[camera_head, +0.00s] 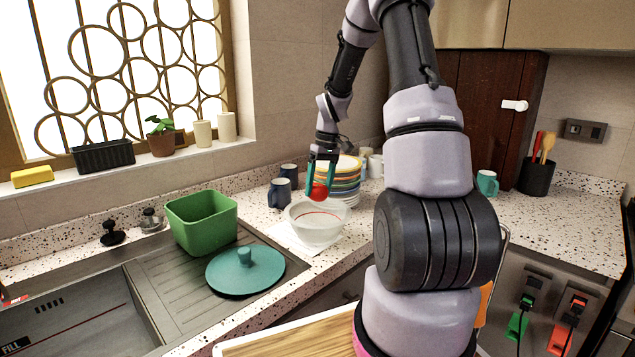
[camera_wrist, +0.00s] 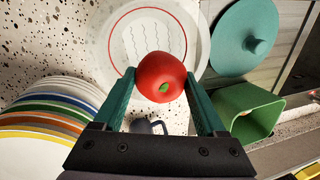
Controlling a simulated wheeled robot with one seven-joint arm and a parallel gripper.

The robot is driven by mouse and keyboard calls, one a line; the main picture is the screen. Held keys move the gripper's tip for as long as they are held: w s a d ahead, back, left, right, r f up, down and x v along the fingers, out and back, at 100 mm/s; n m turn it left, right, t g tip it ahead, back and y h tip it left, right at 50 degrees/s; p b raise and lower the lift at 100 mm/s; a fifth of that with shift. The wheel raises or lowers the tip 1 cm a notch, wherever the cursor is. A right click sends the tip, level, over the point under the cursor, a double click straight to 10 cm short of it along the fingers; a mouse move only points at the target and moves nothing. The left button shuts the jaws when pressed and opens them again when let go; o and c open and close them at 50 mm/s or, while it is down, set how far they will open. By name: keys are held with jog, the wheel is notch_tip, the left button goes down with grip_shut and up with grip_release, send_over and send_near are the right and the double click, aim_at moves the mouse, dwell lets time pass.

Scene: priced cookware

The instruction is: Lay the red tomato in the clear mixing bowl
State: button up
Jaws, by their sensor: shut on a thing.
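The red tomato (camera_head: 319,190) is held between the teal fingers of my gripper (camera_head: 320,182). It also shows between the fingertips in the wrist view (camera_wrist: 161,77). The clear mixing bowl (camera_head: 318,228) stands on the counter just below the gripper, on a pale sheet. In the wrist view the bowl (camera_wrist: 108,40) lies beyond the tomato, which overlaps its near side. The tomato appears above the rim in the head view. The bowl shows a red ring and looks empty, though the tomato hides part of it.
A stack of coloured plates (camera_head: 340,180) stands close behind the bowl. Dark blue mugs (camera_head: 280,193) are to its left. A teal lid (camera_head: 245,270) and a green tub (camera_head: 202,222) sit by the sink at left. A wooden board (camera_head: 310,340) is in front.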

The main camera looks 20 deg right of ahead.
aim_at(319, 198)
jog(key=x, duration=0.3)
jog(key=d+x, duration=0.1)
jog(key=x, duration=0.3)
jog(key=d+x, duration=0.1)
jog(key=x, duration=0.2)
jog(key=shift+w+f, duration=0.25)
jog(key=shift+f, duration=0.35)
jog(key=o, duration=1.4)
jog(key=shift+r, duration=0.1)
jog(key=v, duration=0.3)
jog(key=a+v, duration=0.1)
jog(key=v, duration=0.2)
jog(key=shift+s+a+r, duration=0.15)
jog(key=shift+s+r, duration=0.05)
jog(key=shift+r, duration=0.3)
jog(key=v, duration=1)
jog(key=shift+r, duration=0.35)
